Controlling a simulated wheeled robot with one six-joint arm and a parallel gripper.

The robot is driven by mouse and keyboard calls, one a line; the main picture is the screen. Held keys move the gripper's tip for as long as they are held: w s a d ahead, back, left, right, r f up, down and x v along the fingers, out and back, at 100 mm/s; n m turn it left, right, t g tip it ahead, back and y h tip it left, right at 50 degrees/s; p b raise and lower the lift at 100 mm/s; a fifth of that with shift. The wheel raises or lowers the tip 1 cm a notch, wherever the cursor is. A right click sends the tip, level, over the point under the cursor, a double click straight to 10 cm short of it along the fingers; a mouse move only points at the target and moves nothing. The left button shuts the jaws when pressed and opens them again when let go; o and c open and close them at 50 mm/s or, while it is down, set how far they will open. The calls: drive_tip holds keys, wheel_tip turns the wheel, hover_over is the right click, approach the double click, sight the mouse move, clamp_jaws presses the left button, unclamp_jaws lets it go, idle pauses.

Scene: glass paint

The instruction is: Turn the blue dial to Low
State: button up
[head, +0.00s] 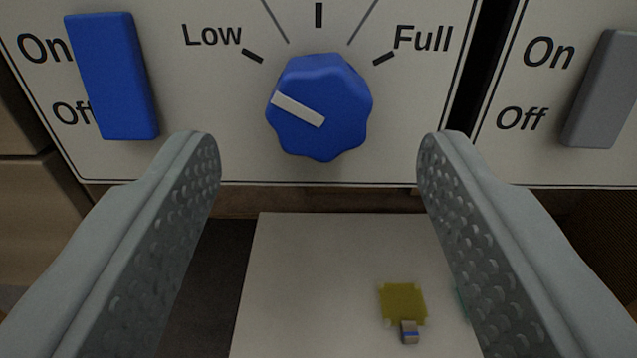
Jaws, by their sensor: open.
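The blue dial (334,124) sits on a pale panel (230,160), with a scalloped edge and a white pointer line. The pointer's outer end aims to the upper left, roughly toward the "Low" label (212,36) and its black tick. The "Full" label (423,38) is to the dial's upper right. My gripper (318,155) is open and empty. Its two grey fingers reach toward the panel on either side of the dial, wide apart. From this view, neither finger appears to touch the dial.
A blue On/Off switch (114,76) is left of the dial. A grey switch (600,90) is on a separate panel at the right, past a dark gap. Below lies a white sheet (310,280) with a yellow-green patch (402,302) and a small block (409,332).

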drive_tip(key=s+a, duration=0.1)
drive_tip(key=s, duration=1.2)
drive_tip(key=shift+s, duration=0.2)
drive_tip(key=w+d+r+y, duration=0.2)
drive_tip(key=w+d+r, duration=0.2)
drive_tip(key=d+r, duration=0.6)
drive_tip(key=w+d+r+y, duration=0.35)
drive_tip(key=d+r, duration=0.35)
drive_tip(key=r, duration=0.6)
drive_tip(key=s+d+r+h, duration=0.2)
drive_tip(key=s+d+r, duration=0.4)
drive_tip(key=d, duration=0.5)
drive_tip(key=s+d+r+h, duration=0.2)
drive_tip(key=s+d+r, duration=0.3)
drive_tip(key=s+d, duration=0.6)
drive_tip(key=shift+d+r+n+g, duration=0.3)
drive_tip(key=shift+d+r+n, duration=0.1)
drive_tip(key=shift+d, duration=0.3)
